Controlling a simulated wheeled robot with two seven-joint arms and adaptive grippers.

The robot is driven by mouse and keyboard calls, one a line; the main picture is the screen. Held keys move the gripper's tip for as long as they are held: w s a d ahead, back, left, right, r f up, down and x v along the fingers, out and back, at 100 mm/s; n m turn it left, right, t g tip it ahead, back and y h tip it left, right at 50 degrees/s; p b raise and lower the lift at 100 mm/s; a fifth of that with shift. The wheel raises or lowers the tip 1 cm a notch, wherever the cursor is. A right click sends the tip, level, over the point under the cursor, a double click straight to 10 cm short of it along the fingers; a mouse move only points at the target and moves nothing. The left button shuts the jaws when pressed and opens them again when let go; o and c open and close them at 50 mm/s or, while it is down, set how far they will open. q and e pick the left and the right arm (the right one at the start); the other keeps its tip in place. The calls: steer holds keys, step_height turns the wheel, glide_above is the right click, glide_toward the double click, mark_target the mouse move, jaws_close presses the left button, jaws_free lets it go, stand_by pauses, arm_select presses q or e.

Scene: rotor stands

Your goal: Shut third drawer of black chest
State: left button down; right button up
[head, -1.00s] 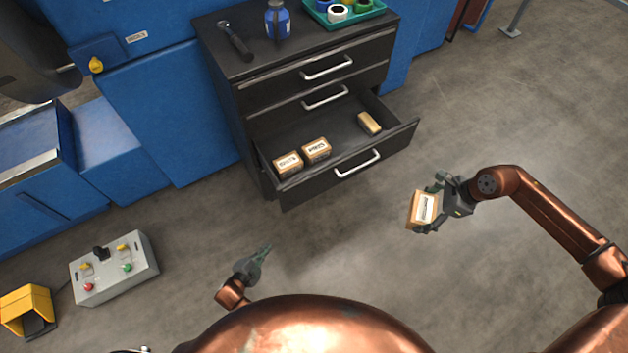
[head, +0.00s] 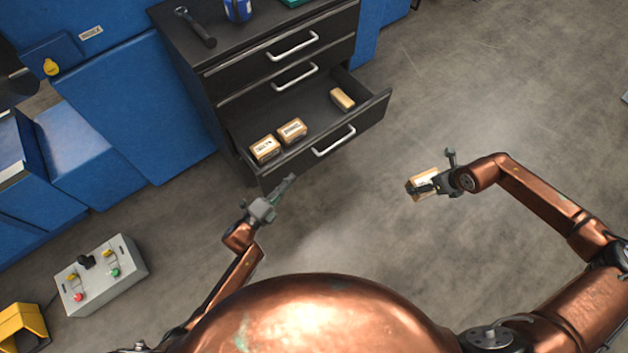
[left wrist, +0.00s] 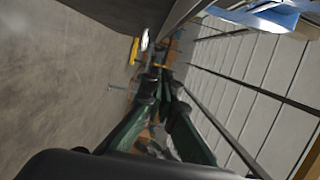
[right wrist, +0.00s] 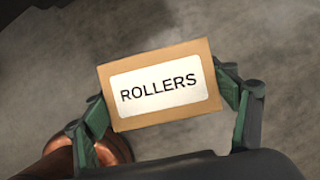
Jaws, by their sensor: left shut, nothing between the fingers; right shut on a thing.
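The black chest (head: 228,92) stands against the blue machine in the head view. Its third drawer (head: 310,146) is pulled out and holds three small cardboard boxes: two (head: 265,149) (head: 292,131) at the left and one (head: 342,99) at the right. The two drawers above are shut. My left gripper (head: 285,187) is shut and empty, just in front of the open drawer's left front corner. My right gripper (head: 432,182) is shut on a cardboard box (right wrist: 160,85) labelled ROLLERS, held out to the right of the drawer, apart from it.
A black-handled tool (head: 196,27) and a blue bottle (head: 238,9) are on the chest top. A grey control box (head: 101,275) and a yellow pedal guard (head: 22,328) are on the floor at the lower left. The floor right of the chest is clear.

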step_height(320, 180, down, 2)
steer(key=shift+f+b, duration=0.2)
steer(key=shift+b, duration=0.45)
arm_select(q)
steer(key=shift+w+d+b, duration=0.15)
steer(key=shift+w+d, duration=0.05)
steer(key=shift+w, duration=1.05)
steer(key=shift+w+d+b, duration=0.1)
steer(key=shift+w+d, duration=0.05)
steer(key=shift+w, duration=1.05)
steer(key=shift+w+d+b, duration=0.15)
steer(key=shift+w+d, duration=0.05)
steer(key=shift+w, duration=1.05)
arm_select(e)
steer(key=shift+s+f, duration=0.1)
steer(key=shift+f, duration=0.5)
